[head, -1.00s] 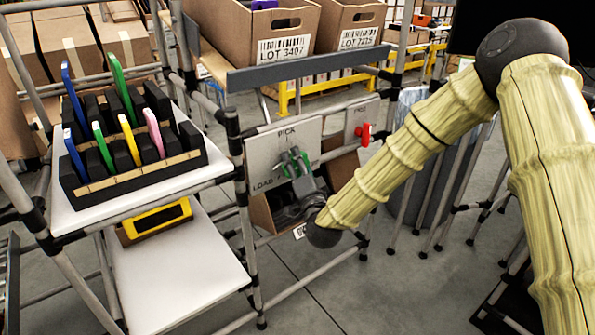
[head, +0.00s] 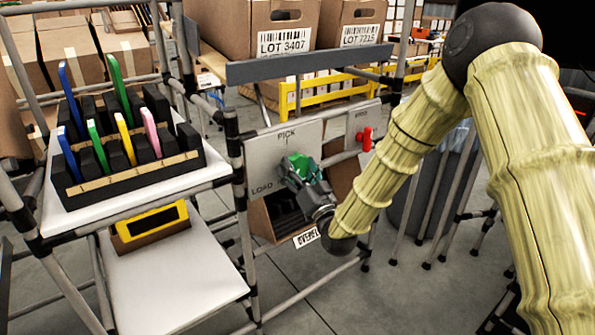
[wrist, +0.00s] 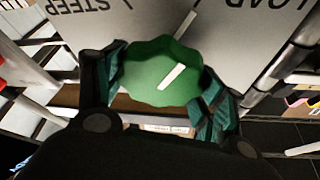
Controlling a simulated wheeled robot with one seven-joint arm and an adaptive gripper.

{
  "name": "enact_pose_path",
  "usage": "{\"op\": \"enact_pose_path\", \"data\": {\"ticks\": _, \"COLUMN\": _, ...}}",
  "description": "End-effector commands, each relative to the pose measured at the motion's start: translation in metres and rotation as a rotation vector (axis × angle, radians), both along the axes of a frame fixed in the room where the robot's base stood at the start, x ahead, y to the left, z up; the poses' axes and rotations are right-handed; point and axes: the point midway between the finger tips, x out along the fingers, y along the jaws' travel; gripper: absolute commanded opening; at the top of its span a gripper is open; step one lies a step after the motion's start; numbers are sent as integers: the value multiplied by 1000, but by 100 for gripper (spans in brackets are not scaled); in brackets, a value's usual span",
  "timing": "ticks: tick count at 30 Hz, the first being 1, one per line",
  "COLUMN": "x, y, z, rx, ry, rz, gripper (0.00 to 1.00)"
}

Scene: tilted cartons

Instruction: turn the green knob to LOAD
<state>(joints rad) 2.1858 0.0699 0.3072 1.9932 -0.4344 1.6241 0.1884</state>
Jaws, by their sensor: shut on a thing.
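The green knob (head: 302,163) sits on a light grey panel (head: 262,160) marked PICK at the top and LOAD at the lower left. In the wrist view the round, scalloped knob (wrist: 150,70) has a white line on its face, slanting up to the right. A second white line lies beyond its rim, roughly in line with it. LOAD reads upside down at the upper right and STEEP at the upper left. My gripper (wrist: 165,85) is shut on the knob, one finger on each side. My gripper (head: 300,175) partly hides the knob in the head view.
A red knob (head: 366,138) is on another panel to the right. A black rack (head: 130,185) with coloured upright pieces stands on a white shelf at left, above a yellow-framed device (head: 152,221). Cartons (head: 262,25) sit behind a grey rail. An open carton (head: 262,220) is below the panel.

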Motion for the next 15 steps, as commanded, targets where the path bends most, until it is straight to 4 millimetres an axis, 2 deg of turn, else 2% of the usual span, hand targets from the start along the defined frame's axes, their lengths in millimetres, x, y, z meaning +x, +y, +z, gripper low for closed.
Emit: {"op": "enact_pose_path", "data": {"ticks": 15, "x": -1, "y": 0, "z": -2, "rx": -30, "ry": -16, "rz": 2, "gripper": 46}}
